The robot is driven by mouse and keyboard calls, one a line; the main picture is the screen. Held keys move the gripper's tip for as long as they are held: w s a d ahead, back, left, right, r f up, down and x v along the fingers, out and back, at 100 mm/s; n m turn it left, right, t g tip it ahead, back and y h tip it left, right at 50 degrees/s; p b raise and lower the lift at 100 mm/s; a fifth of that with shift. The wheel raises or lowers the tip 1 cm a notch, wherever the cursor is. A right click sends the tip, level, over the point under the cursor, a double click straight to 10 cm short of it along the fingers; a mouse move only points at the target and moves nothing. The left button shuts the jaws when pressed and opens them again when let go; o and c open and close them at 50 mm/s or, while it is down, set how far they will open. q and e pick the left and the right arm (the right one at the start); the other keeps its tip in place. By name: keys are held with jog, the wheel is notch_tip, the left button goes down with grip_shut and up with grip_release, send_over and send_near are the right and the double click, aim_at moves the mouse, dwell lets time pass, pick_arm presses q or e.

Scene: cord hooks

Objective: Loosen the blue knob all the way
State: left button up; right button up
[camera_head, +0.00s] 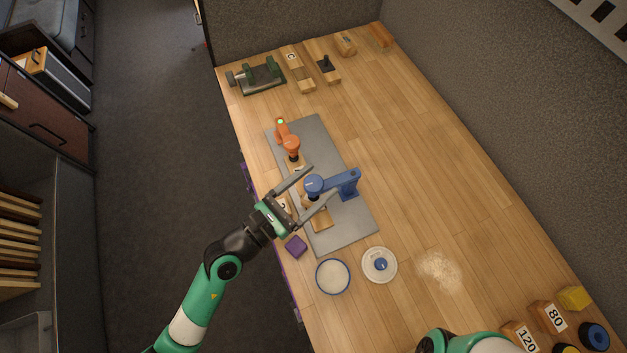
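The blue knob (314,186) is a round cap at the top left end of a blue clamp (343,183), which stands on a grey plate (347,230). My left gripper (323,180) reaches in from the lower left. Its two grey fingers lie on either side of the blue knob and are spread wider than it, with gaps that look clear. Height and contact are hard to judge from above. Below the knob, wooden blocks (320,219) are partly hidden by the gripper. My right gripper is out of view.
An orange clamp (291,144) stands behind the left gripper on the same plate. Several blocks and fixtures line the back.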

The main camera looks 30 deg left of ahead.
pick_arm(q)
jog(key=shift+r, duration=0.1)
dwell(0.3)
jog(key=b+v, duration=0.4)
jog(key=v, duration=0.7)
jog(key=shift+s, duration=0.3)
jog(key=shift+a, duration=0.1)
